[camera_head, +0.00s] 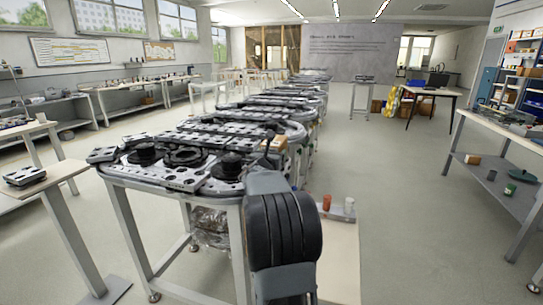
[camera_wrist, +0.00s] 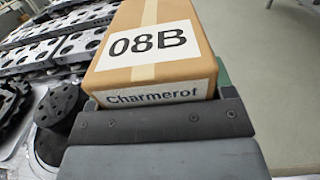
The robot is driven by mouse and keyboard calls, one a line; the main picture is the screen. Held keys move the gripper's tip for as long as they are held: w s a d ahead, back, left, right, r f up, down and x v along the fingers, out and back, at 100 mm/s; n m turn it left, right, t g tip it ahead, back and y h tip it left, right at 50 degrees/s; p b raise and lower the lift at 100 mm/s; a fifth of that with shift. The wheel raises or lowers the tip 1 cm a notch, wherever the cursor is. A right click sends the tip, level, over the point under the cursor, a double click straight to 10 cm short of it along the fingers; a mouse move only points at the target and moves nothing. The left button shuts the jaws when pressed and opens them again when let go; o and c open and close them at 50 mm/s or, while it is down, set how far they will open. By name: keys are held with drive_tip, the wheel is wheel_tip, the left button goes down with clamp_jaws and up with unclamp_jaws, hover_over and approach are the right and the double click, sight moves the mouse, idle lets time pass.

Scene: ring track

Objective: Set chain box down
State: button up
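The chain box is a brown cardboard box (camera_wrist: 195,65) with a pale tape strip and a white label reading "08B". A second label on its near side reads roughly "Charmerof". In the wrist view the box fills the upper middle, tight against the dark bar of my gripper (camera_wrist: 165,122). My gripper appears shut on it; the far finger is mostly hidden. In the head view the box (camera_head: 276,143) shows just past my arm, above the right edge of the ring track (camera_head: 200,185). My arm hides most of the gripper there.
A pale surface (camera_head: 340,265) right of my arm bears a red cylinder (camera_head: 326,203) and a grey one (camera_head: 349,205). A small table (camera_head: 55,180) with a grey device stands left. A workbench (camera_head: 500,140) stands right. The floor between track and workbench is clear.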

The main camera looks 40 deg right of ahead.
drive_tip(key=o, duration=0.5)
drive_tip(key=shift+c, duration=0.2)
drive_tip(key=shift+r, duration=0.15)
drive_tip(key=shift+a+r, duration=0.1)
drive_tip(key=v, duration=1.2)
drive_tip(key=s+a+f+m+g+y, duration=0.1)
drive_tip(key=s+a+f+m+y, duration=0.4)
drive_tip(key=a+m, duration=0.3)
drive_tip(key=s+a+f+m+g+y, duration=0.2)
drive_tip(key=s+a+f+m+y, duration=0.2)
drive_tip(key=a, duration=0.8)
drive_tip(key=s+a+f+m+g+y, duration=0.2)
drive_tip(key=s+a+f+m+y, duration=0.3)
drive_tip(key=a+f+m, duration=0.3)
drive_tip(key=a+m+y, duration=0.1)
drive_tip(key=a+m, duration=0.1)
drive_tip(key=m, duration=0.1)
drive_tip(key=shift+s+a+m+y, duration=0.2)
drive_tip(key=shift+s+m+y, duration=0.1)
drive_tip(key=shift+s+y, duration=0.1)
